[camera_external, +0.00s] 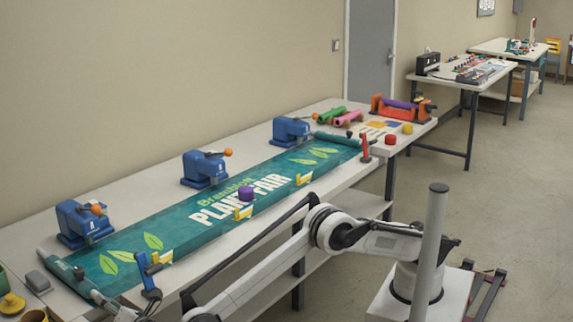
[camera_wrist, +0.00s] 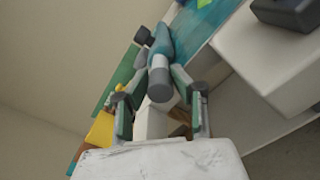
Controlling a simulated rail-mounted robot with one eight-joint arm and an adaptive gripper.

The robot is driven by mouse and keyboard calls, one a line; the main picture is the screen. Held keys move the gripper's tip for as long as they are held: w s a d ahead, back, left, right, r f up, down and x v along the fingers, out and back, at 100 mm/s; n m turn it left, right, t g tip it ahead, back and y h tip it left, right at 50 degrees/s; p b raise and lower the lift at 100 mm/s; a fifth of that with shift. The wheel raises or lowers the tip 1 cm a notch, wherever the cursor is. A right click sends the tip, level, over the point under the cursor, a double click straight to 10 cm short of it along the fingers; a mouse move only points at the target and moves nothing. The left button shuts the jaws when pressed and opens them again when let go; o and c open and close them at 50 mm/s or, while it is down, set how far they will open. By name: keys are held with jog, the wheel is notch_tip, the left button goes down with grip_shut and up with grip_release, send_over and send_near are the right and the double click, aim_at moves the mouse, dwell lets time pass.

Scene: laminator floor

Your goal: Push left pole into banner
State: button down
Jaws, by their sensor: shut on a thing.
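The teal banner (camera_external: 205,212) with white lettering and green leaves lies along the bench. A rolled teal hem (camera_external: 60,267) runs across its left end, and it also shows in the wrist view (camera_wrist: 162,42). The left pole (camera_wrist: 160,82) is grey with a dark round end. It lines up with the hem and appears partly inside it, but how deep cannot be told. My gripper (camera_wrist: 160,92) is shut on the pole near its dark end. In the external view my gripper (camera_external: 98,294) is small, at the front left bench edge beside the hem's near end.
Blue presses (camera_external: 75,222) with orange knobs stand along the back edge. A blue clamp (camera_external: 148,274) stands at the front edge near my arm. A grey block (camera_external: 38,281) and yellow items are at far left.

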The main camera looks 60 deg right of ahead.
jog(key=c, duration=1.5)
grip_release()
jog(key=shift+o, duration=0.2)
jog(key=shift+s, duration=0.1)
jog(key=s+a, duration=0.1)
jog(key=s, duration=1)
jog(key=shift+s+a, duration=0.35)
jog(key=shift+a, duration=0.05)
